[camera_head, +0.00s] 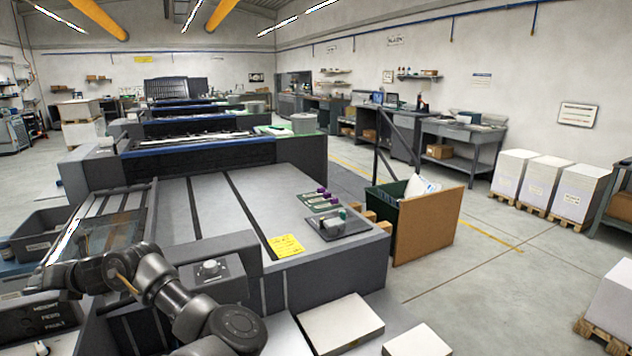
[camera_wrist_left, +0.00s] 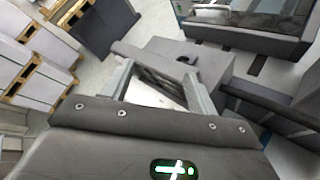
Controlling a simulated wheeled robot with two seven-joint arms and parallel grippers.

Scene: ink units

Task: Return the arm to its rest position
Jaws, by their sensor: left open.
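My left arm (camera_head: 150,270) crosses the lower left of the head view, over the near end of the grey press (camera_head: 225,205). Its forearm points left, and the hand is at the left edge, small and hard to make out there. In the left wrist view my left gripper (camera_wrist_left: 157,75) is open, with its two grey fingers apart. A white surface and a dark part show behind the gap between them, and I see nothing held. My right gripper is not in view.
Purple-topped ink items (camera_head: 322,194) and a dark tray (camera_head: 338,224) sit on the press beside a yellow label (camera_head: 286,245). A dark green bin (camera_head: 388,200) stands behind a brown board (camera_head: 428,226). White stacks (camera_head: 545,182) on pallets line the right. Open floor lies between.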

